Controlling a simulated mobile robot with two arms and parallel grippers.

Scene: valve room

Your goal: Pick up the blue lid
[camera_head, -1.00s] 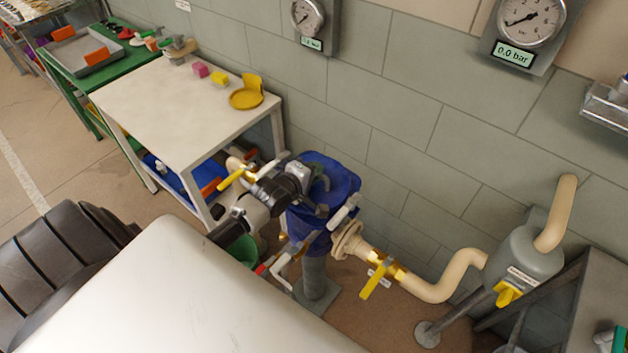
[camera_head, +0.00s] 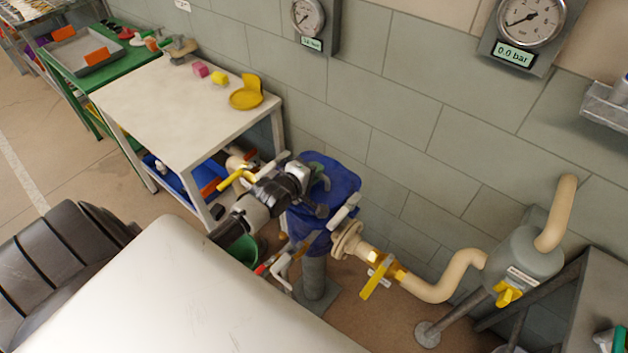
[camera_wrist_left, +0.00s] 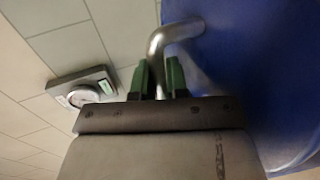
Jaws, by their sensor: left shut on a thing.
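The blue lid (camera_head: 343,178) sits at the top of a blue vessel on a grey post, in the middle of the head view. It also fills the right side of the left wrist view (camera_wrist_left: 262,75). A bent metal handle (camera_wrist_left: 165,40) stands out from the lid. My left gripper (camera_head: 318,186) is at the lid. In the left wrist view its green fingers (camera_wrist_left: 160,78) are shut on the handle, one on each side. Whether the lid is clear of the vessel I cannot tell. My right gripper is not in view.
A beige pipe (camera_head: 440,288) with a yellow-handled valve (camera_head: 377,279) runs right from the vessel. A white table (camera_head: 165,105) with a yellow dish (camera_head: 246,97) stands at the left. Gauges (camera_head: 531,22) hang on the tiled wall behind. A green bucket (camera_head: 245,250) is below my arm.

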